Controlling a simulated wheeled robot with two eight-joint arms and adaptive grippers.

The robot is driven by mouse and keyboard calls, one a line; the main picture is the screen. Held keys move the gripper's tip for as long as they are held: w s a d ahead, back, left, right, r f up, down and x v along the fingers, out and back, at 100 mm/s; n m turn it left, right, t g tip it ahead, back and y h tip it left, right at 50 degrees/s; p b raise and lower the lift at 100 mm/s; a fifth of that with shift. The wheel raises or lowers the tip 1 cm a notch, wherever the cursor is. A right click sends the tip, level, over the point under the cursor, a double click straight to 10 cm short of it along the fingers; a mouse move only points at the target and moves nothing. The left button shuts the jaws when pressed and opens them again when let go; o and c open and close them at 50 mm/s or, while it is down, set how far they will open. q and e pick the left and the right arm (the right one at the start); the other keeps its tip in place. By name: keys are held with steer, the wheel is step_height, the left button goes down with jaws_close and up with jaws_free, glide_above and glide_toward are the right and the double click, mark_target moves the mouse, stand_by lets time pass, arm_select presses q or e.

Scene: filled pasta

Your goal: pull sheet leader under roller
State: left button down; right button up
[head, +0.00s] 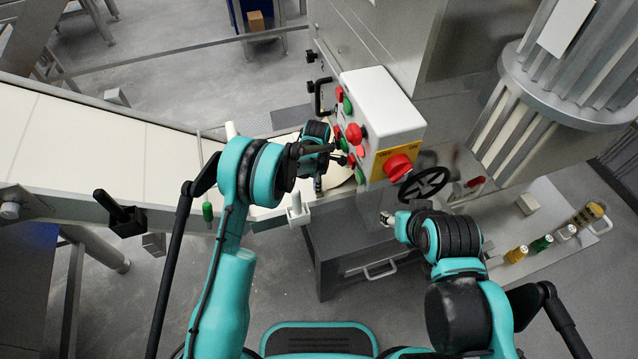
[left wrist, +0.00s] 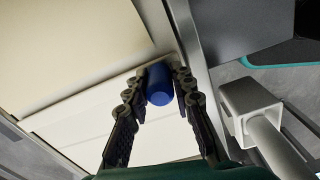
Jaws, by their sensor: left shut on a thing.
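My left gripper (head: 322,150) is in front of the control box, above the right end of the conveyor. In the left wrist view its two dark fingers (left wrist: 158,76) are closed around a short blue cylinder (left wrist: 160,90). The blue cylinder lies at the edge of a cream sheet (left wrist: 75,45), over a paler white surface; whether it is joined to the sheet I cannot tell. A cream piece also shows beside my gripper in the head view (head: 339,176). I cannot make out the roller clearly. My right gripper (head: 388,219) is small and partly hidden below the control box.
The white control box (head: 383,105) with red and green buttons stands close to my left gripper. A black handwheel (head: 423,184) is below it. The pale conveyor (head: 80,150) runs in from the left.

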arm_select(q)
steer(key=s+a, duration=0.1)
steer(key=a, duration=0.4)
steer(key=s+a+b, duration=0.1)
steer(key=s+a, duration=0.1)
steer(key=a, duration=0.4)
steer(key=s+a, duration=0.2)
steer(key=a, duration=0.3)
steer(key=shift+s+a+b, duration=0.2)
steer(key=shift+a+b, duration=0.1)
steer(key=c, duration=1.3)
jaws_free()
step_height(320, 180, up, 12)
